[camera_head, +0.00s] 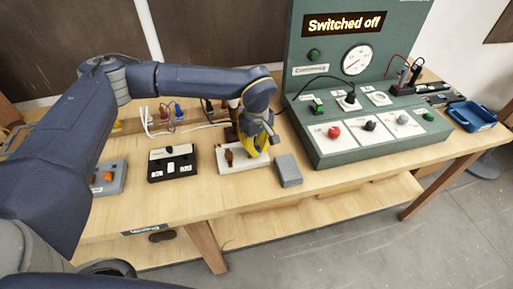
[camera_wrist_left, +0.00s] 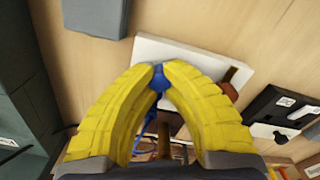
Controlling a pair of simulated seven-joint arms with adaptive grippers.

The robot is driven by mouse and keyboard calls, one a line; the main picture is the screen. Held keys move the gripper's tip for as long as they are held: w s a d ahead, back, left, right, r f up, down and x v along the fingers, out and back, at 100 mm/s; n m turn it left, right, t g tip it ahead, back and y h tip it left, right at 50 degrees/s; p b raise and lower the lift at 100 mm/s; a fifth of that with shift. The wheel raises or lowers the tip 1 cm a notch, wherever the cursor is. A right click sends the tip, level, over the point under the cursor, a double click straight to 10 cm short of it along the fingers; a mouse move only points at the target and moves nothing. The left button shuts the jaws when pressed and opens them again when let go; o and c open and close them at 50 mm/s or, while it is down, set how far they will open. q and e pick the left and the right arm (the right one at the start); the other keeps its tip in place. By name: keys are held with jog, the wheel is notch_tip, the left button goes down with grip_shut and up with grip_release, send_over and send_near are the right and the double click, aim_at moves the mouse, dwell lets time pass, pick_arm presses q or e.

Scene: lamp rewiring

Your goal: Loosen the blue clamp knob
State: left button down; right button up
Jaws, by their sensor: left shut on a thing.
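The blue clamp knob (camera_wrist_left: 158,79) shows in the left wrist view, between the yellow fingertips. My left gripper (camera_wrist_left: 160,70) is shut on it, with its fingers bowed in an arch. In the head view my left gripper (camera_head: 264,150) points down over the white base plate (camera_head: 236,166), and the knob is hidden behind it. The white plate also shows in the left wrist view (camera_wrist_left: 155,48), under the fingertips. Blue and brown parts below the knob are partly hidden between the fingers. My right gripper is not in view.
A grey block (camera_head: 288,170) lies close right of the plate. A black box (camera_head: 172,164) and a grey box with orange parts (camera_head: 109,178) stand to the left. The green test panel (camera_head: 370,150), reading "Switched off", and a blue tray (camera_head: 471,116) stand right. Cables lie behind.

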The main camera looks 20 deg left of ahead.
aim_at(256, 148)
pick_arm(q)
jog(key=shift+n, duration=1.1)
jog(key=c, duration=1.2)
grip_release()
notch_tip(256, 148, up, 12)
jog(key=shift+r, duration=0.1)
